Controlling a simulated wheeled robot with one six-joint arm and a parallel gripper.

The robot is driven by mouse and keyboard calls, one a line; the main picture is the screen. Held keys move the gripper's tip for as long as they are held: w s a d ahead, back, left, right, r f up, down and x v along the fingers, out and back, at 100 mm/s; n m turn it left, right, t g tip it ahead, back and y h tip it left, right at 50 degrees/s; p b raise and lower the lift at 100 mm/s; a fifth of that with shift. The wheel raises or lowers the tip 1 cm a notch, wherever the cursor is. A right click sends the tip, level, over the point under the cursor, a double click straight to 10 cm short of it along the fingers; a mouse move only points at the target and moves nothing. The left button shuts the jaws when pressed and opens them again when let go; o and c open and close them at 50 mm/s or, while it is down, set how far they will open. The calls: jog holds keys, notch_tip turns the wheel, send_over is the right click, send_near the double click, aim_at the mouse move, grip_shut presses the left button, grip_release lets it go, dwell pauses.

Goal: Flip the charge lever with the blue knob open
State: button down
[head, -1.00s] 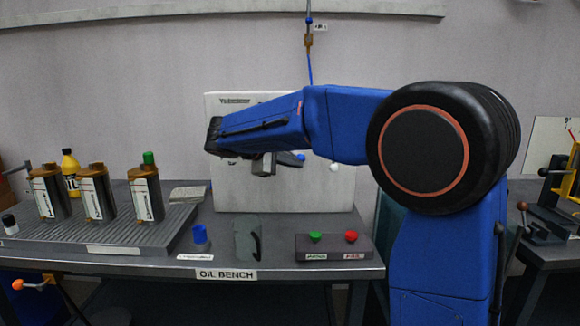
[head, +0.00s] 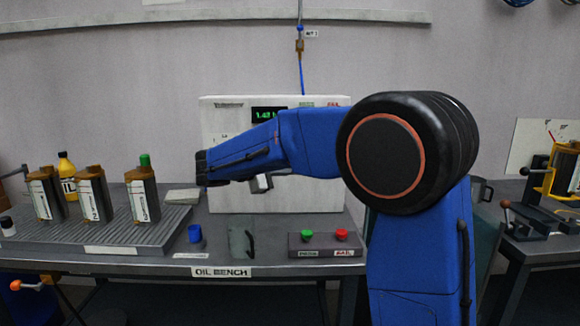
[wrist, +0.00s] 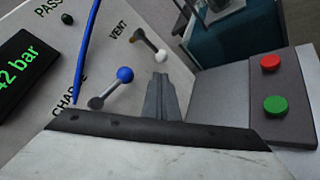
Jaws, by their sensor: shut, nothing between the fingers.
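The charge lever's blue knob (wrist: 125,74) shows in the wrist view, on a short grey arm from its pivot near the CHARGE lettering on the pale panel (wrist: 52,25). My gripper (wrist: 160,78) is shut and empty. In the picture its fingertips are just right of the blue knob, with a gap between them. The vent lever's white knob (wrist: 160,57) appears just above the fingertips. In the head view my arm crosses the panel (head: 222,125) and hides the levers. Whether the fingers touch the panel cannot be told.
The panel display (wrist: 20,75) is lit green. A box with red (wrist: 270,62) and green (wrist: 275,105) buttons stands right of my gripper. A clear jug (head: 240,243), a blue cap (head: 195,233) and several canisters (head: 90,195) are on the bench.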

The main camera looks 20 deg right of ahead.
jog(key=v, duration=1)
jog(key=shift+s+r, duration=0.1)
jog(key=shift+s, duration=0.05)
